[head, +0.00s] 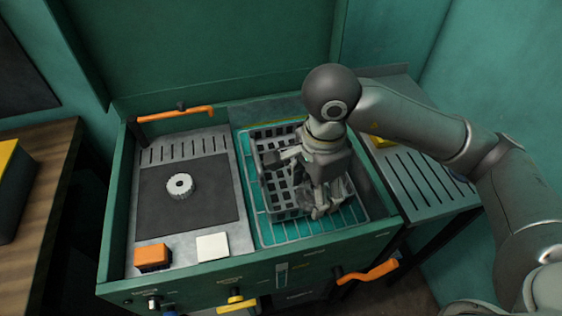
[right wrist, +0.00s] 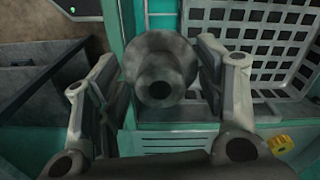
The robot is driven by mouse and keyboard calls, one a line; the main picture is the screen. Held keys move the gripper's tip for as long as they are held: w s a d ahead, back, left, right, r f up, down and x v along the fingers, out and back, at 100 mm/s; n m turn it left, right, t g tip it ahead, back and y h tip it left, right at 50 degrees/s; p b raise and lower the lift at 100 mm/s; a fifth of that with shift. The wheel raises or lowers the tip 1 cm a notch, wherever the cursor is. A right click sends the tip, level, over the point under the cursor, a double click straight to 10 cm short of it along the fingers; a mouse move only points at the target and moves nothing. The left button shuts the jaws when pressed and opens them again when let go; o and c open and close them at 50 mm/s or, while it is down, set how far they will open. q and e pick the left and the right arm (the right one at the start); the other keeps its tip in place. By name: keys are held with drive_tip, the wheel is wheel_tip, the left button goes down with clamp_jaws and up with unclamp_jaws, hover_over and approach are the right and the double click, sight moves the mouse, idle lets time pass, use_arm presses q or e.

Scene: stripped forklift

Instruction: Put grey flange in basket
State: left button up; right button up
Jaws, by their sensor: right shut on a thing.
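My right gripper (head: 312,190) hangs over the basket area in the head view, with its fingers pointing down. In the right wrist view the gripper (right wrist: 160,85) is shut on the grey flange (right wrist: 160,70), a dull round piece with a wide disc and a narrower hub with a dark hole. The basket (head: 270,160) is a light grey grid crate standing in the teal tub. Its grid wall also shows at the upper right of the right wrist view (right wrist: 265,17). My arm and gripper hide part of the basket. My left gripper is not in view.
A pale toothed ring (head: 180,186) lies on the dark mat left of the tub. An orange block (head: 152,258) and a white block (head: 213,247) sit near the front edge. A slotted metal side table (head: 425,180) stands to the right.

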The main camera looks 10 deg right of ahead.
drive_tip(key=w+f+p, duration=0.1)
drive_tip(key=w+f, duration=0.1)
drive_tip(key=w, duration=0.2)
drive_tip(key=w+d+f+p, duration=0.1)
drive_tip(key=w+f, duration=0.2)
drive_tip(key=w, duration=0.1)
drive_tip(key=w+f+p, duration=0.2)
drive_tip(key=w+f, duration=0.1)
drive_tip(key=w, duration=0.1)
drive_tip(key=shift+w+d+f, duration=0.1)
drive_tip(key=shift+d+f, duration=0.05)
drive_tip(key=shift+d, duration=0.1)
drive_tip(key=shift+w+d+f, duration=0.1)
drive_tip(key=shift+w+f, duration=0.5)
drive_tip(key=shift+f, duration=0.15)
wheel_tip(320, 180, down, 3)
drive_tip(key=shift+r+p, duration=0.1)
drive_tip(key=shift+p, duration=0.9)
drive_tip(key=shift+f, duration=0.3)
drive_tip(key=o, duration=0.8)
drive_tip(key=shift+f+b, duration=0.1)
drive_tip(key=shift+b, duration=0.25)
drive_tip(key=o, duration=0.5)
drive_tip(key=shift+c, duration=0.2)
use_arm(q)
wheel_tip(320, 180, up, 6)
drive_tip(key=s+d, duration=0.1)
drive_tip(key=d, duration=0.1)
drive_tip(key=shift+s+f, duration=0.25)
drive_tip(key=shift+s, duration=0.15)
